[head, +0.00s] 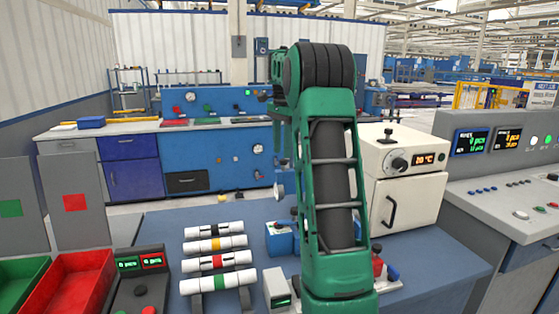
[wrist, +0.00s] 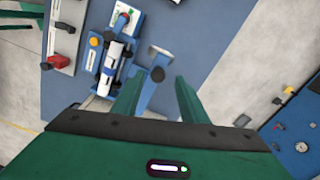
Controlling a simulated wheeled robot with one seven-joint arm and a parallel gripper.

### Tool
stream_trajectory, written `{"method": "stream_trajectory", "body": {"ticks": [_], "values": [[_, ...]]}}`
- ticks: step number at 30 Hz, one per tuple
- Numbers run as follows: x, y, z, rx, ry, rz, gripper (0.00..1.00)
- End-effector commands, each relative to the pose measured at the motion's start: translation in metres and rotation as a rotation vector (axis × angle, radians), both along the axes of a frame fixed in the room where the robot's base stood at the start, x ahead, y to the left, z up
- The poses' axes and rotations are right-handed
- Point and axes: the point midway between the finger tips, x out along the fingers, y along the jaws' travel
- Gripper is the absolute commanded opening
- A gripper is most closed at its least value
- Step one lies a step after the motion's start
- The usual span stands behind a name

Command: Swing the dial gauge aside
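In the wrist view my gripper (wrist: 159,77) is open, with its two green fingers apart. In the head view a small round pale dial (head: 279,190) shows left of my arm, above a blue block (head: 280,240). My arm hides most of the gauge and my gripper there. A white pipe (wrist: 113,52) lies in a fixture beside the gauge in the wrist view.
Several banded white pipes (head: 216,262) lie on a rack at left. Red (head: 80,277) and green (head: 20,283) bins stand further left. A cream oven (head: 403,185) stands right of my arm. Blue tabletop (head: 165,225) is clear behind the rack.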

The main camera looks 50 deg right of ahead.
Motion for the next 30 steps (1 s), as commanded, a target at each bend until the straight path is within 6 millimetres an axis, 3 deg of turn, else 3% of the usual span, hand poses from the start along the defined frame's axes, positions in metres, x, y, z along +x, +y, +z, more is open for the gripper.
{"method": "stream_trajectory", "body": {"ticks": [3,10,30], "values": [[0.001,0.0,0.023,-0.001,-0.002,0.0,0.4],[0.001,0.0,0.05,-0.001,-0.002,0.0,0.4],[0.0,0.001,0.055,0.0,0.0,0.001,0.4]]}}
